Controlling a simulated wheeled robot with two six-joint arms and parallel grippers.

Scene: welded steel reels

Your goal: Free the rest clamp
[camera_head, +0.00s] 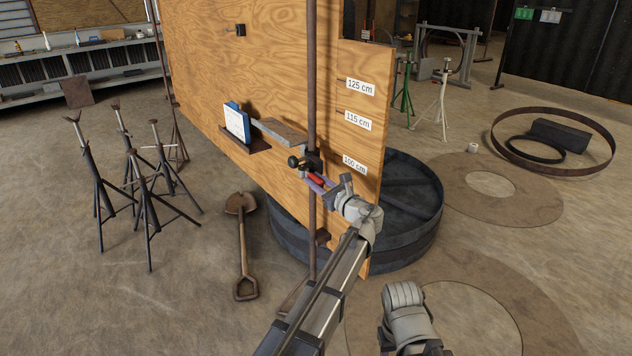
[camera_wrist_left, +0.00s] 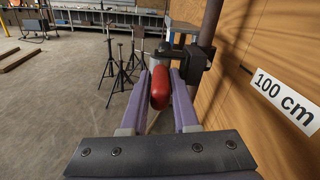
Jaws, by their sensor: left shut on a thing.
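The rest clamp (camera_head: 312,162) is a dark block on a rusty upright pole (camera_head: 312,90), beside the 100 cm label. It also shows in the left wrist view (camera_wrist_left: 193,62). A flat grey rest plate (camera_head: 283,131) is above and left of the clamp. The clamp's red handle (camera_head: 316,179) lies between the purple fingers of my left gripper (camera_head: 318,184). In the left wrist view the red handle (camera_wrist_left: 160,88) sits between both fingers, and the gripper is shut on it. My right gripper's fingers are not in view.
A plywood board (camera_head: 230,80) with height labels stands behind the pole. A dark steel reel (camera_head: 415,205) lies behind the board's lower edge. A shovel (camera_head: 242,245) and several tripod stands (camera_head: 135,180) are at left. Bare floor lies between.

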